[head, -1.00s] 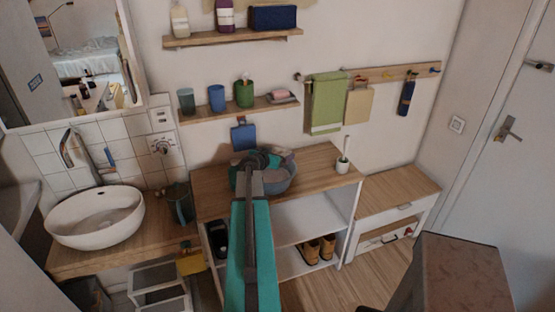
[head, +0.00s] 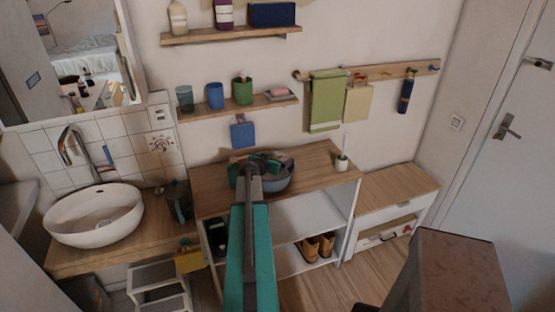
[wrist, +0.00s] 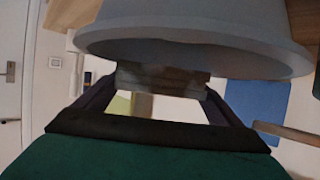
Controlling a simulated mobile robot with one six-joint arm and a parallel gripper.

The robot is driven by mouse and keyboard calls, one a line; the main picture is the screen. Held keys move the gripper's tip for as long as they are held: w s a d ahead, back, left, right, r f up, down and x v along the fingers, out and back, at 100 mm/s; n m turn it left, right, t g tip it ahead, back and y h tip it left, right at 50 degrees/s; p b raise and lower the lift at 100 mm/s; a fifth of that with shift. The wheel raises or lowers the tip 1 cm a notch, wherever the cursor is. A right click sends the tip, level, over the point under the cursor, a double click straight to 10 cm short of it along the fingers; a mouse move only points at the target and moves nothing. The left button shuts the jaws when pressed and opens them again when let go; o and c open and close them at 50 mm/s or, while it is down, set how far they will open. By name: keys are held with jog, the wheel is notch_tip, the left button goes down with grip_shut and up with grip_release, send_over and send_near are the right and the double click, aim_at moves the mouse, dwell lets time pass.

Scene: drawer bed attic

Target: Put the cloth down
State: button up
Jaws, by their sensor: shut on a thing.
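The cloth (wrist: 160,80) shows in the wrist view as a dark brownish strip between the two fingertips. My gripper (wrist: 155,88) is shut on it, close to the rim of a grey-blue bowl (wrist: 195,30). The wrist picture is upside down. In the head view the bowl (head: 278,183) stands on the wooden top of the shelf unit. My gripper (head: 262,162) is at the bowl, partly hidden behind my own arm. I cannot tell whether the cloth touches the bowl.
The shelf unit's wooden top (head: 315,165) is clear right of the bowl, up to a small white pot (head: 342,162). A white washbasin (head: 95,215) is at left. A low bench (head: 395,190) is at right. A green towel (head: 327,100) hangs on the wall.

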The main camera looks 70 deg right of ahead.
jog(key=shift+a+f+b, duration=0.1)
jog(key=shift+f+b, duration=0.45)
jog(key=shift+b, duration=0.35)
jog(key=o, duration=0.8)
jog(key=shift+o, duration=0.2)
jog(key=shift+r+p, duration=0.3)
jog(key=shift+p, duration=0.35)
jog(key=shift+r+p, duration=0.45)
jog(key=shift+p, duration=0.35)
jog(key=shift+a+b, duration=0.2)
jog(key=shift+b, duration=0.1)
jog(key=shift+b+v, duration=0.45)
jog(key=shift+v, duration=0.55)
jog(key=shift+b+v, duration=1.7)
jog(key=shift+v, duration=3.05)
